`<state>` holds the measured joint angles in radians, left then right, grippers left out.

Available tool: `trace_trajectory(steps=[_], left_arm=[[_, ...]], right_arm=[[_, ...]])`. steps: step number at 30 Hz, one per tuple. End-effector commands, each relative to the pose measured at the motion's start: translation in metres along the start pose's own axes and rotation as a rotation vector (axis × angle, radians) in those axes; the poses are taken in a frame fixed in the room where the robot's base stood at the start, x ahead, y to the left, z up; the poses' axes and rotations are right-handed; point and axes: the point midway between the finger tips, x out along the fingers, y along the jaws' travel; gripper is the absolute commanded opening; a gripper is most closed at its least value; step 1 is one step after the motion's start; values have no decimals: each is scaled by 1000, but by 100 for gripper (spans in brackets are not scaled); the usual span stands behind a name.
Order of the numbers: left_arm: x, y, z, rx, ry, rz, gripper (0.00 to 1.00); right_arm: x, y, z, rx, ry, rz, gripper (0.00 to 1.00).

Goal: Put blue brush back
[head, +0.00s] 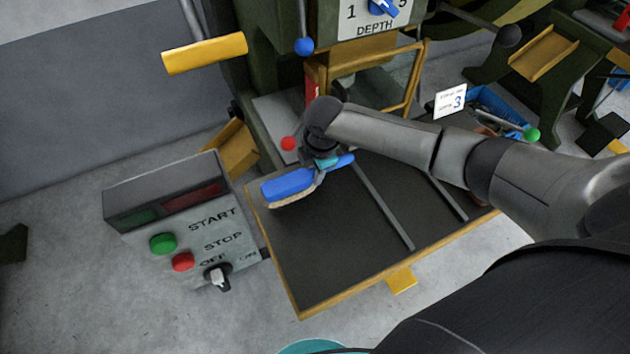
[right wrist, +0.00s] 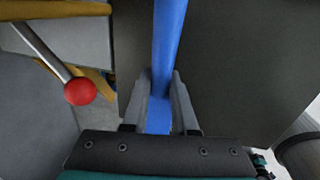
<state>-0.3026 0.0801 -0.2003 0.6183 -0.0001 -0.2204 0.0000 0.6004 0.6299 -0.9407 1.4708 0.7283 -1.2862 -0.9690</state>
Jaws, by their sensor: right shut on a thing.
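The blue brush (head: 288,186) has a blue back and handle with pale bristles facing down. It is over the left rear part of a dark tabletop (head: 330,245) with a yellow edge. I cannot tell whether its bristles touch the surface. My right gripper (head: 326,164) points down and is shut on the brush handle. In the right wrist view the blue handle (right wrist: 168,45) runs between the two fingers (right wrist: 160,100). My left gripper is not in view.
A control box (head: 190,235) with green and red buttons stands left of the table. Behind are a yellow-framed guard (head: 420,75), a red-knobbed lever (head: 289,144) and a blue-knobbed lever (head: 304,46). Two metal strips (head: 385,205) cross the tabletop.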

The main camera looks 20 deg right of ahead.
Motion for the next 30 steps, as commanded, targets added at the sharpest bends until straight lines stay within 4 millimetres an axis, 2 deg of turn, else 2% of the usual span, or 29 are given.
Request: trace_trajectory(steps=[3, 6, 17, 18, 25, 30], left_arm=[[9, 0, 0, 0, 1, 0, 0], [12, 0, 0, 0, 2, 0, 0], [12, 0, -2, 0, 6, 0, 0], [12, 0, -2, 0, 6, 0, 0], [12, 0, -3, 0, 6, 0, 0], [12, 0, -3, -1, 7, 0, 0]], right_arm=[[22, -5, -1, -1, 1, -3, 0], [33, -7, -1, -1, 1, -2, 0], [35, -7, -1, 0, 1, -1, 0], [35, -8, -1, -1, 1, -1, 29], [35, -8, -1, -1, 1, -1, 55], [35, -8, -1, -1, 1, -1, 56]])
